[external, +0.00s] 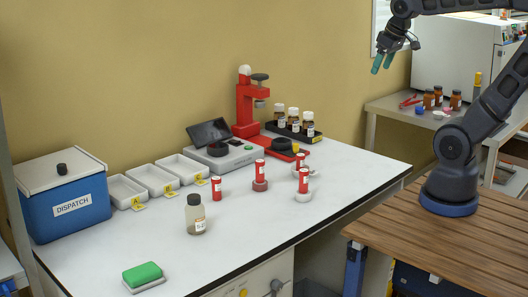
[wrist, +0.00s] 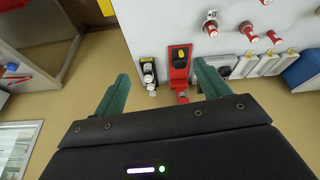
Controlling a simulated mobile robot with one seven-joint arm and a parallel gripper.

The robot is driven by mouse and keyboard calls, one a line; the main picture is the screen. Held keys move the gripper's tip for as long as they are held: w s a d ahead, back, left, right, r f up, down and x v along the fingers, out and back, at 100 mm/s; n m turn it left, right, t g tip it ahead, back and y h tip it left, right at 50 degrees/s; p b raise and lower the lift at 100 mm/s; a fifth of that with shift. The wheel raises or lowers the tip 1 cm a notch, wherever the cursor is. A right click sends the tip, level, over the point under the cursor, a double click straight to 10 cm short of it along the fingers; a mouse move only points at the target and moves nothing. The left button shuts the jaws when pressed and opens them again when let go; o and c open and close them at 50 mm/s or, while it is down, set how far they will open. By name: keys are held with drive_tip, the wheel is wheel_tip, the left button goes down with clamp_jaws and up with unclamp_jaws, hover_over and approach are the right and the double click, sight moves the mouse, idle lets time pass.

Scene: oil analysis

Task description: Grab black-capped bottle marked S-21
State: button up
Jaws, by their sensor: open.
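A clear bottle with a black cap and a white label (external: 195,216) stands upright on the white bench in the external view. Its label is too small to read. Several more small labelled bottles (external: 308,126) stand in a black tray by the wall at the back of the bench; their labels cannot be read. The tray with bottles also shows in the wrist view (wrist: 149,72). My gripper (external: 382,63) is open and empty, high up in front of the wall, right of and well above the bench. Its two green fingers (wrist: 163,85) are spread apart in the wrist view.
A red press (external: 245,105), red cylinders (external: 216,188), white trays (external: 154,180) and a blue DISPATCH box (external: 68,200) stand on the bench. A green sponge (external: 142,274) lies at the front. Brown bottles (external: 429,100) stand on a side table. The bench's right front is clear.

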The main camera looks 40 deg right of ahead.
drive_tip(key=w+a+r+n+g, duration=0.15)
drive_tip(key=w+a+n, duration=0.25)
drive_tip(key=w+a, duration=0.75)
drive_tip(key=w+a+f+n, duration=0.15)
drive_tip(key=w+a, duration=0.25)
drive_tip(key=a, duration=0.5)
drive_tip(key=w+a+f+n, duration=0.1)
drive_tip(key=w+a+n, duration=0.2)
drive_tip(key=a, duration=0.5)
drive_tip(key=n+g, duration=0.3)
drive_tip(key=n, duration=0.4)
hover_over(194, 196)
drive_tip(key=f, duration=1.7)
drive_tip(key=shift+w+d, duration=0.1)
drive_tip(key=shift+d, duration=0.3)
drive_tip(key=shift+s+a+f+n, duration=0.25)
drive_tip(key=shift+a+f, duration=0.1)
drive_tip(key=shift+f, duration=0.1)
wheel_tip(194, 196, down, 10)
drive_tip(key=shift+w+a+f, duration=0.1)
drive_tip(key=shift+w+f, duration=0.05)
drive_tip(key=shift+f, duration=0.1)
drive_tip(key=c, duration=1.1)
drive_tip(key=shift+r, duration=0.1)
drive_tip(key=shift+c, duration=0.2)
